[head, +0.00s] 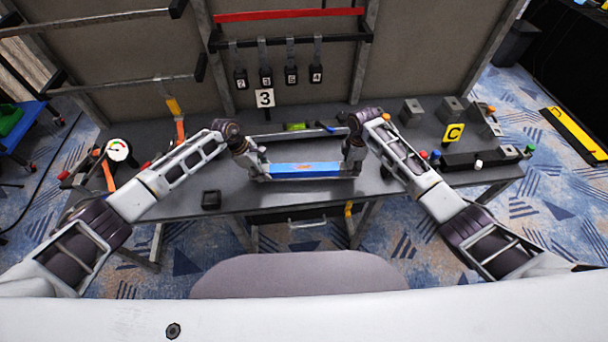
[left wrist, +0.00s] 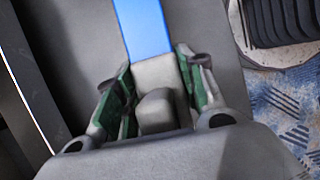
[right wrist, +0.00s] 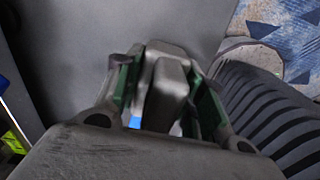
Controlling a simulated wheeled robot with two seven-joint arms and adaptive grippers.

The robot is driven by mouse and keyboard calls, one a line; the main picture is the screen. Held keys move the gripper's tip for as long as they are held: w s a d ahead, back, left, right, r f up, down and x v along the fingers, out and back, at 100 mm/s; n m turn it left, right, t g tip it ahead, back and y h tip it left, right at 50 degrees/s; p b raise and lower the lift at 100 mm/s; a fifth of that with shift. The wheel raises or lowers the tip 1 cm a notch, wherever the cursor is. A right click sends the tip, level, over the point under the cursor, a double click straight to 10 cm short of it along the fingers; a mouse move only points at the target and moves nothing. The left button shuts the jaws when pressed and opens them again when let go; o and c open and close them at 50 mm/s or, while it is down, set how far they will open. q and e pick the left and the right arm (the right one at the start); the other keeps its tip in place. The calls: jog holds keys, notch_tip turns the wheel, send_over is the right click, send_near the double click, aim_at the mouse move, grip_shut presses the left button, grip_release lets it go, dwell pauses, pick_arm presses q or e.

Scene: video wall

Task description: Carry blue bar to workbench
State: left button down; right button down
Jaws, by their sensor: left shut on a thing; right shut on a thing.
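The blue bar (head: 305,170) lies level across the middle of the head view, over the front part of the dark grey workbench (head: 270,194). It has grey ends. My left gripper (head: 257,173) is shut on its left end; the left wrist view shows the fingers (left wrist: 155,100) on either side of the grey end, with the blue length (left wrist: 145,28) beyond. My right gripper (head: 353,165) is shut on its right end; the right wrist view shows the fingers (right wrist: 165,95) around a grey end and a sliver of blue. I cannot tell whether the bar touches the bench top.
A round gauge (head: 119,150) stands at the bench's left. A small dark block (head: 211,200) lies near the front edge. A yellow C sign (head: 453,133) and several grey blocks are at the right. A green item (head: 295,127) lies behind the bar. A rack (head: 290,40) rises behind.

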pick_arm(q)
jog(key=shift+r+p, duration=0.3)
jog(key=shift+r, duration=0.15)
pick_arm(e)
jog(key=shift+r, duration=0.45)
dwell(0.4)
